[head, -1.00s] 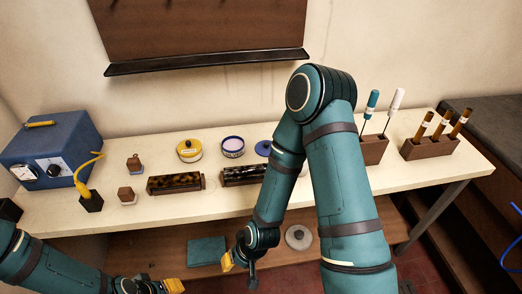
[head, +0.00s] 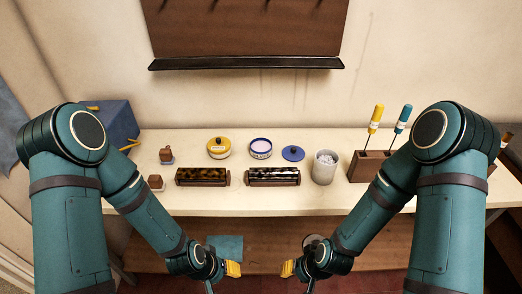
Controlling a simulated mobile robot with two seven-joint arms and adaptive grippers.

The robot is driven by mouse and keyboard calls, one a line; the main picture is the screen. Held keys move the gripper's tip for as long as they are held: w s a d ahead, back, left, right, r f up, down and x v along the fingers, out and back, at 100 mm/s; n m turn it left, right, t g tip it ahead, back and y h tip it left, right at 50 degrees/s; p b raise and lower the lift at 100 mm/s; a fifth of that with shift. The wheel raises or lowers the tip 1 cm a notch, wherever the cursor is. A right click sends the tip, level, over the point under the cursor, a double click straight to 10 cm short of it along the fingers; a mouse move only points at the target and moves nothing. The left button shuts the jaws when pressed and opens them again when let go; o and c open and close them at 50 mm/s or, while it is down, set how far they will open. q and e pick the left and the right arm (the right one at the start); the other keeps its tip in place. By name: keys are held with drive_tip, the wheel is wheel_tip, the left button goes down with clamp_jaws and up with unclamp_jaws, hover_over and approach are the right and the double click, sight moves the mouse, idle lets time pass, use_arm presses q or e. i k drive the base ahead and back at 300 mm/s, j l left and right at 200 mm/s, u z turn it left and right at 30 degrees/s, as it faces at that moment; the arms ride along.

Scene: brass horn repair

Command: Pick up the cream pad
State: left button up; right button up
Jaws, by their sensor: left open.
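I cannot make out a cream pad for certain in the head view. Small pale pieces fill a grey-white cup (head: 325,168) on the bench, too small to tell apart. An open blue-rimmed tin (head: 260,149) holds something pale. My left gripper (head: 222,274) is open, with a yellow fingertip, low in front of the bench's front edge. My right gripper (head: 297,270) is to its right at the same height, seen edge-on. Its jaw opening does not show. Both grippers are apart from the things on the bench.
The cream bench top (head: 320,202) carries two dark racks (head: 203,177) (head: 273,177), a yellow-lidded tin (head: 219,149), a blue lid (head: 293,154) and a wooden block with screwdrivers (head: 366,167). My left arm partly covers a blue box (head: 117,122). A teal cloth or pad (head: 226,246) lies on the lower shelf.

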sight(156, 182)
drive_tip(key=u, duration=1)
